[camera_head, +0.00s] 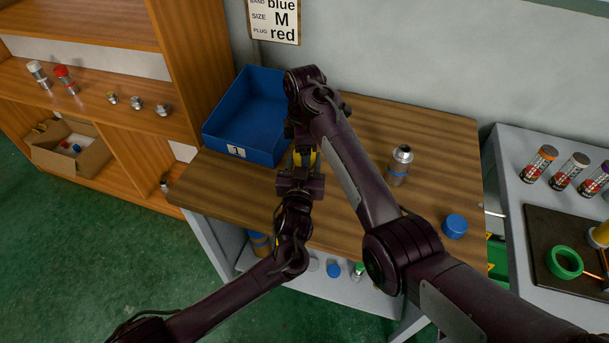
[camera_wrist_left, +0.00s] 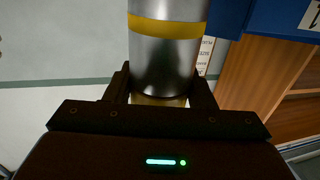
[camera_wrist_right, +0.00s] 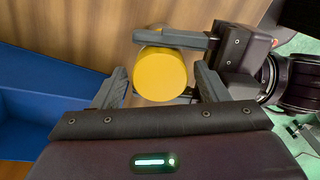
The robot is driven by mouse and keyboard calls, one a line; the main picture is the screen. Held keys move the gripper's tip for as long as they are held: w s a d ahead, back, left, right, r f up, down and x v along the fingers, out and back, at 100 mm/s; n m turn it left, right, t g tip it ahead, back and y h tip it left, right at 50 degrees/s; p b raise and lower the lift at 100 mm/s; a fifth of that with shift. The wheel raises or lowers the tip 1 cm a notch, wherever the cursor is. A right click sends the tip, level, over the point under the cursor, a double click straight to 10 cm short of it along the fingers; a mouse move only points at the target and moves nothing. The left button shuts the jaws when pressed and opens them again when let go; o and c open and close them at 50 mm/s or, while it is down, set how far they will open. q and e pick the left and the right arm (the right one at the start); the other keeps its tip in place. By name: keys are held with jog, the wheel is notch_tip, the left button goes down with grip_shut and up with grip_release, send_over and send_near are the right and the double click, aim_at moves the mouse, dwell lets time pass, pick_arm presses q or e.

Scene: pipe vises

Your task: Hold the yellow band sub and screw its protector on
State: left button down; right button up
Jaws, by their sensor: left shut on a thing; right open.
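My left gripper (camera_head: 300,178) is shut on the yellow band sub, a silver cylinder (camera_wrist_left: 165,60) with a yellow band, which shows in the left wrist view. The sub's upper end is outside that view. The round yellow protector (camera_wrist_right: 160,75) shows face-on in the right wrist view, in front of my left gripper's fingers. It covers the sub's end there; whether it is threaded on cannot be told. My right gripper (camera_wrist_right: 160,88) is open, its fingers on either side of the protector. In the head view the right arm mostly hides this, leaving a little yellow between the grippers.
A blue bin (camera_head: 233,137) stands at the table's back left, close to both grippers. A blue-banded silver sub (camera_head: 400,165) and a blue cap (camera_head: 455,226) stand on the wooden table (camera_head: 440,130) to the right. A side bench (camera_head: 510,150) holds several cans.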

jog(key=shift+f, duration=0.25)
jog(key=c, duration=1)
jog(key=m, duration=0.6)
jog(key=o, duration=1.1)
jog(key=shift+r, duration=2.25)
